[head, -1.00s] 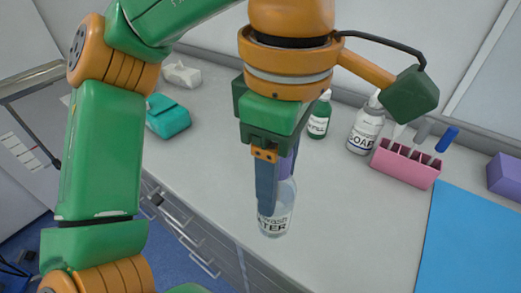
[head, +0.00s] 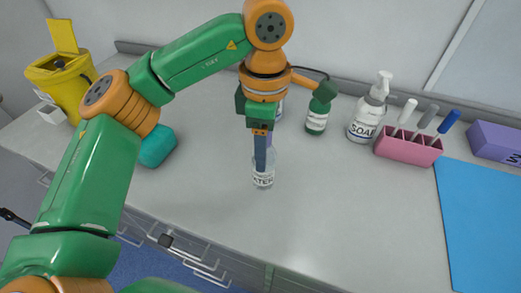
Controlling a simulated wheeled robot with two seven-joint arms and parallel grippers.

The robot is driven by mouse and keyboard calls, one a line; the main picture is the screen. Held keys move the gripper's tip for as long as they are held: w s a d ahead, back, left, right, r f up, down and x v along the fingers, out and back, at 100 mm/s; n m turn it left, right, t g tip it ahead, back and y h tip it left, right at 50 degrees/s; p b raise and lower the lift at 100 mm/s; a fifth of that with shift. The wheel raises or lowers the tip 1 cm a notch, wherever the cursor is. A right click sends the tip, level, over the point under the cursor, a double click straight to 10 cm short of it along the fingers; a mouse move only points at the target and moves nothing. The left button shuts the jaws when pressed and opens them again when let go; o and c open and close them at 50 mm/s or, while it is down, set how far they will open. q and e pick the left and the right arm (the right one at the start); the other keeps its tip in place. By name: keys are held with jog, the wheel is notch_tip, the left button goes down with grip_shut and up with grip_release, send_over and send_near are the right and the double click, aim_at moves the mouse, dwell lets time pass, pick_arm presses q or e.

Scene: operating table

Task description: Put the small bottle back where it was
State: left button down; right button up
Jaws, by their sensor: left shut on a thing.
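A small clear bottle (head: 263,180) with a white label reading "...ATER" is upright over the grey counter, near its middle. My left gripper (head: 262,152) points down and is shut on its upper part, hiding the bottle's top. I cannot tell whether the bottle's base touches the counter. My right gripper is not in view.
A blue mat (head: 488,220) and purple box (head: 495,142) lie right. A teal pack (head: 158,147) and yellow bin (head: 65,85) are left. Front counter is clear.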

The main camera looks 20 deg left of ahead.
pick_arm(q)
jog(key=shift+w+a+f+p, duration=0.15)
jog(key=shift+w+a+f, duration=0.25)
jog(key=shift+f, duration=0.1)
jog(key=shift+w+a+f+p, duration=0.15)
jog(key=shift+w+a+f, duration=0.2)
jog(key=shift+f, duration=0.15)
notch_tip(320, 180, down, 3)
jog(key=shift+d, duration=0.1)
jog(key=shift+f, duration=0.35)
jog(key=shift+c, duration=1)
grip_release()
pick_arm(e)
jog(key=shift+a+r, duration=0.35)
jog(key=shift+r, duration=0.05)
pick_arm(q)
jog(key=shift+r, duration=0.35)
notch_tip(320, 180, up, 5)
jog(key=shift+r, duration=0.2)
notch_tip(320, 180, up, 6)
jog(key=shift+r+p, duration=0.2)
jog(key=shift+p, duration=0.4)
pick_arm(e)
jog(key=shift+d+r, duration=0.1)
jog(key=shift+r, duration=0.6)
